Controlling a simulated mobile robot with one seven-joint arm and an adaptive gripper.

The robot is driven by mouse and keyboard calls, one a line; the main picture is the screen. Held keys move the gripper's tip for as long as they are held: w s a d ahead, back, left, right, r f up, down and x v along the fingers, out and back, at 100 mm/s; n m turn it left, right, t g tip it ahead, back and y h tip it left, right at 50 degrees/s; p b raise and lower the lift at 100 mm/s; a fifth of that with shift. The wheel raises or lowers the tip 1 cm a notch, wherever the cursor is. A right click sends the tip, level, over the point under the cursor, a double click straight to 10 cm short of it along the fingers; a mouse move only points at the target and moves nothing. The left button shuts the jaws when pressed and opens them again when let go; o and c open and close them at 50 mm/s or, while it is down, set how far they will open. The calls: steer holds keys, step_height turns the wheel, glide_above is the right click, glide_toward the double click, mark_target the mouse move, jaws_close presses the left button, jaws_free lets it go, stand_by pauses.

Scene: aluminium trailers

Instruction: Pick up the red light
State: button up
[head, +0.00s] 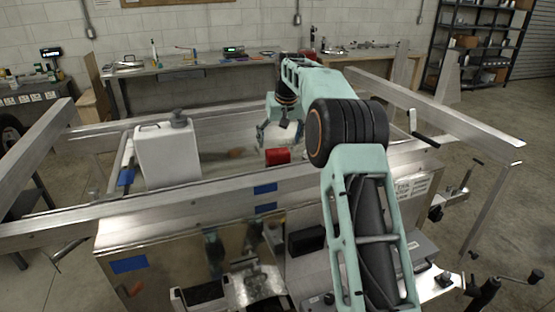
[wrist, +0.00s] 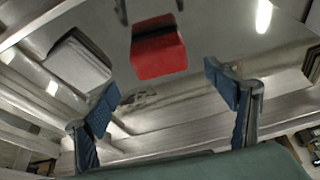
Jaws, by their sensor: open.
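The red light (head: 277,156) is a small red block inside the trailer, close to its near wall in the head view.
A white jug (head: 167,153) with a grey cap stands at the left inside the aluminium trailer (head: 120,208). Metal rails (head: 440,112) run along the trailer's sides. A workbench (head: 190,67) with tools stands behind. Floor between trailer and bench looks clear.

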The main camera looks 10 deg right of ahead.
mark_target(278, 151)
steer(key=p+x, duration=0.1)
steer(key=x, duration=0.5)
steer(key=shift+s+a, duration=0.1)
steer(key=shift+c, duration=0.6)
steer(key=c, duration=1.2)
